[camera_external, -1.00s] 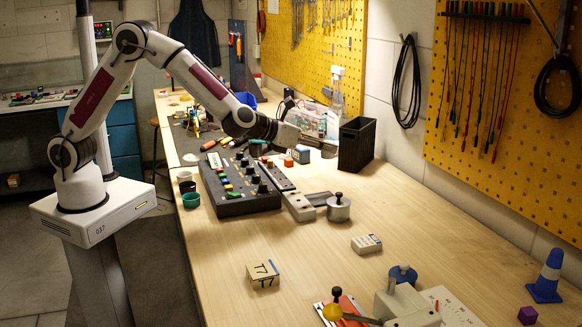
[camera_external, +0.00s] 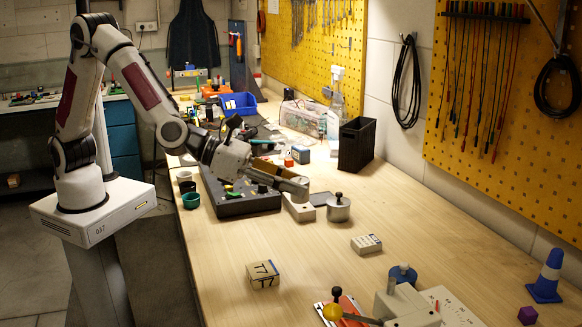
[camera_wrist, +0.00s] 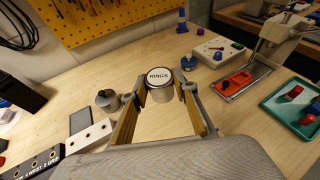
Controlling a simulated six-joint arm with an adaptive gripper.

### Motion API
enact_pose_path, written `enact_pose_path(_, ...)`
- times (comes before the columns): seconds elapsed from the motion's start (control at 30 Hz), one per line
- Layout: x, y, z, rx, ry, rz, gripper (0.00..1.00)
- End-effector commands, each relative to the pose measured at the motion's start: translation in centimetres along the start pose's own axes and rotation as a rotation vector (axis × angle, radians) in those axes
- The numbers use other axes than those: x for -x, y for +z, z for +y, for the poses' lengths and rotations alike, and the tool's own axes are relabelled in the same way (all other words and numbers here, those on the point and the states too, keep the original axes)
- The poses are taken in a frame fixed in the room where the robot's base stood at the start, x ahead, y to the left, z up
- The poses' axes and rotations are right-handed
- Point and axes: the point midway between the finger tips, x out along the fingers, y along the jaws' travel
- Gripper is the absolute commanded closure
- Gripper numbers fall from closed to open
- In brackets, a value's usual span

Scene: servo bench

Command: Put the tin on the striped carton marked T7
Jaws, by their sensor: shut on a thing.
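The tin (camera_wrist: 160,86) is a short silver cylinder with a white lid that reads "RINGS". My gripper (camera_wrist: 160,92) is shut on it, with one yellow-lined finger on each side. In the external view my gripper (camera_external: 282,178) holds the tin (camera_external: 298,189) above the bench, near the right end of the black control panel. The carton marked T7 (camera_external: 263,275) is a small tan box with a dark stripe, lying on the bench nearer the camera. The tin is apart from it. I cannot make out the carton in the wrist view.
A metal weight with a black knob (camera_external: 338,210) stands just right of the tin. A small white keypad box (camera_external: 366,244) lies right of the carton. A lever press (camera_external: 400,303) is at the front, and a black bin (camera_external: 356,146) at the back. The bench around the carton is clear.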

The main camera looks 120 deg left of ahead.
Motion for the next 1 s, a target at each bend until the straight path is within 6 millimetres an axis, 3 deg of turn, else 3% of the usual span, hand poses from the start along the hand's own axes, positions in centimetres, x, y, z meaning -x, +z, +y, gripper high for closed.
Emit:
enact_pose_path(0.03, 0.8, -0.3, -1.7, -0.011, -0.028, 0.001, 0.93)
enact_pose_path(0.2, 3.5, -1.3, -6.3, -0.047, -0.11, 0.008, 0.93)
enact_pose_path(0.4, 5.9, -2.8, -9.4, -0.078, -0.179, 0.022, 0.93)
enact_pose_path(0.5, 6.1, -3.7, -9.2, -0.082, -0.188, 0.037, 0.93)
enact_pose_path(1.0, 6.0, -3.9, -9.2, -0.07, -0.19, 0.039, 0.93)
